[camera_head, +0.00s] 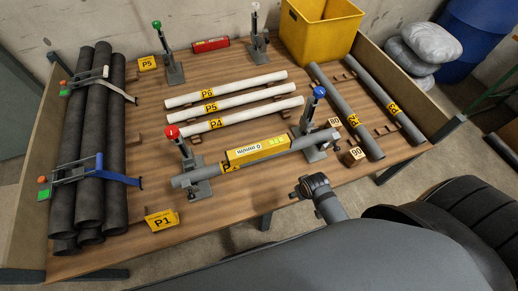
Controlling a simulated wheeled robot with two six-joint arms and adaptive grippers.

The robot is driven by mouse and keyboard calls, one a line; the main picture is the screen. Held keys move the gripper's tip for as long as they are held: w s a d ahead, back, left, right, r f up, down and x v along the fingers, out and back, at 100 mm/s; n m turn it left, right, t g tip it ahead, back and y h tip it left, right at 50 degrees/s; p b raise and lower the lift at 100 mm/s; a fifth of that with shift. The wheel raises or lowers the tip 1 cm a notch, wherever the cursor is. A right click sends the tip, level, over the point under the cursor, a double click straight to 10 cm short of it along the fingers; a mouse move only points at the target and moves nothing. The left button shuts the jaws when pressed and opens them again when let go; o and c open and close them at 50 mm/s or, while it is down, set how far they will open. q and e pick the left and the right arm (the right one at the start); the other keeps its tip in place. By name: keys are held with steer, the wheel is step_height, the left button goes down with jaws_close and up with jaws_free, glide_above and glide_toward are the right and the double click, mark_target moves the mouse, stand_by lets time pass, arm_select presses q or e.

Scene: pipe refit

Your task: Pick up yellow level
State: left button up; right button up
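The yellow level (258,150) is a bright yellow bar with dark print and small green marks near its right end. It lies along the top of a grey pipe (206,176) at the front middle of the bench. The pipe spans a red-knobbed clamp stand (190,165) and a blue-knobbed clamp stand (314,130). No gripper fingers show at the level. Neither of my grippers can be made out in the head view.
Three white pipes (228,88) lie behind the level. Strapped dark pipes (90,150) fill the left side. Two grey pipes (345,110) lie at right. A yellow crate (318,35) stands at back. Bare wood (150,190) shows left of the level.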

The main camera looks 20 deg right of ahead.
steer(key=w+a+r+m+p, duration=0.15)
steer(key=w+r+m, duration=0.3)
steer(key=r, duration=0.85)
step_height(320, 180, up, 6)
steer(key=m+g+y, duration=0.1)
steer(key=m+g, duration=0.2)
steer(key=m, duration=1.1)
glide_above(259, 147)
steer(key=w, duration=0.1)
steer(key=shift+f+n, duration=0.15)
steer(key=shift+n, duration=0.1)
step_height(259, 147, down, 5)
steer(key=shift+s+d+f, duration=0.1)
steer(key=shift+f, duration=0.05)
steer(key=shift+s+f, duration=0.15)
steer(key=shift+f, duration=1.15)
steer(key=shift+s+f, duration=0.1)
steer(key=shift+f, duration=1.2)
jaws_close()
